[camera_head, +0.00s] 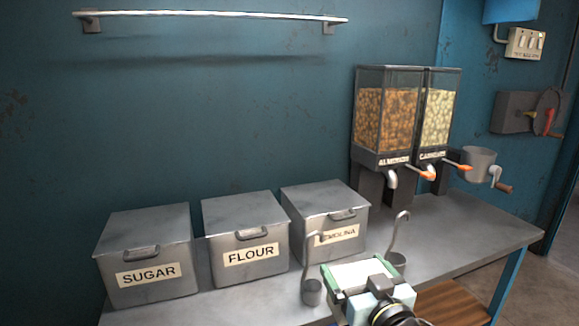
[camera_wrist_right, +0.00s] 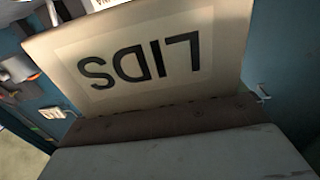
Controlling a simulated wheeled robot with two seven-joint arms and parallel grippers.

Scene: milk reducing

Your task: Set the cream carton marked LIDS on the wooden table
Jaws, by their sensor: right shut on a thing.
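The cream carton marked LIDS (camera_wrist_right: 150,55) fills the upper part of the right wrist view, its black lettering upside down. In the head view its pale top (camera_head: 356,273) shows near the bottom edge, in front of the metal counter. My right gripper (camera_head: 362,282) is shut on the carton; a dark bar of it (camera_wrist_right: 160,122) lies along the carton's edge in the wrist view. A brown slatted wooden surface (camera_head: 448,303), seemingly the wooden table, shows at the bottom, right of my gripper and partly hidden. My left gripper is out of view.
A metal counter (camera_head: 440,225) runs along the wall. It bears bins marked SUGAR (camera_head: 150,285), FLOUR (camera_head: 250,275) and a third (camera_head: 335,200). Two ladles (camera_head: 311,290) (camera_head: 397,262) stand beside my gripper.

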